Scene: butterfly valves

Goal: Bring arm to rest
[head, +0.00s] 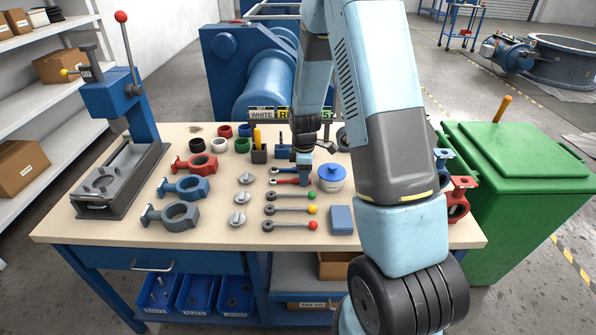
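My arm reaches up out of the picture and comes down again over the workbench (130,225). My gripper (304,178) points down, low over the middle of the bench. It is beside the right ends of a blue-handled lever (284,170) and a red-handled lever (287,182).
Levers with coloured knobs (313,209), discs (238,219) and red, blue and grey valve bodies (181,216) lie on the bench. A blue press (120,100) stands at the left. A green bin (515,170) stands at the right. Blue machinery (268,80) is behind.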

